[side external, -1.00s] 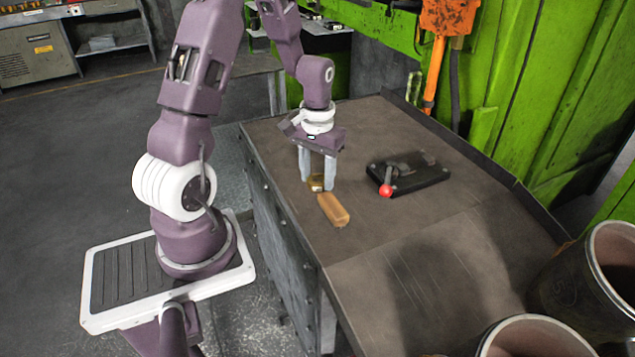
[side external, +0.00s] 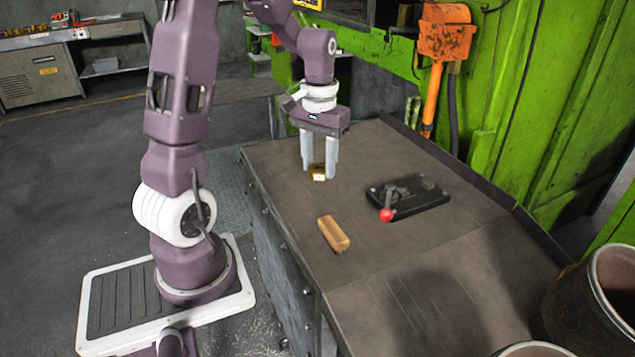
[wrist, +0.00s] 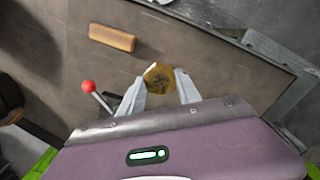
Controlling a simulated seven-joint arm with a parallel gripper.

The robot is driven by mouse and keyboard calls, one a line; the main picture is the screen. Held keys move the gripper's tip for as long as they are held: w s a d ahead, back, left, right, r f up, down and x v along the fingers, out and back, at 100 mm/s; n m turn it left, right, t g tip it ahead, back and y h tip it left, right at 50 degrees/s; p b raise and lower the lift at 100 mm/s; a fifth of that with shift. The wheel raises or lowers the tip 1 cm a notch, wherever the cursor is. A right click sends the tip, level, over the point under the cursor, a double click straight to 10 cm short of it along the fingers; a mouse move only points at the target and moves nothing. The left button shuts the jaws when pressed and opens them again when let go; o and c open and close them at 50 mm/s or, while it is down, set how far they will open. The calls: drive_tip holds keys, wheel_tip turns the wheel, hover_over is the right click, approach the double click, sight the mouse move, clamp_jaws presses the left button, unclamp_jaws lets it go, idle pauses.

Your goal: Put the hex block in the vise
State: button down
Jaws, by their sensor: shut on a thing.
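The hex block (side external: 317,173) is a small brassy piece between my fingertips. My gripper (side external: 319,168) is shut on it and holds it over the table, left of and behind the vise. In the wrist view the hex block (wrist: 159,77) shows its six-sided face between the two fingers of my gripper (wrist: 160,88). The vise (side external: 408,195) is a low black device with a red-knobbed lever, on the table to the right. In the wrist view the red knob (wrist: 88,86) shows left of the fingers, and my gripper partly hides the vise body.
A wooden-looking tan block (side external: 333,233) lies on the table (side external: 280,205) in front of the gripper. It also shows in the wrist view (wrist: 112,38). Cylindrical bins (side external: 600,300) stand at the lower right. The green press (side external: 535,110) rises behind the table.

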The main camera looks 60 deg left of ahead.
drive_tip(key=w, duration=1.4)
hover_over(415, 191)
drive_tip(key=shift+s+a+f+m, duration=0.15)
drive_tip(key=shift+f+m, duration=0.15)
drive_tip(key=shift+f, duration=0.4)
drive_tip(key=shift+w+f, duration=0.2)
drive_tip(key=shift+f, duration=2.6)
drive_tip(key=shift+f, duration=0.15)
drive_tip(key=c, duration=0.8)
unclamp_jaws()
drive_tip(key=shift+o, duration=0.2)
wheel_tip(415, 191, up, 8)
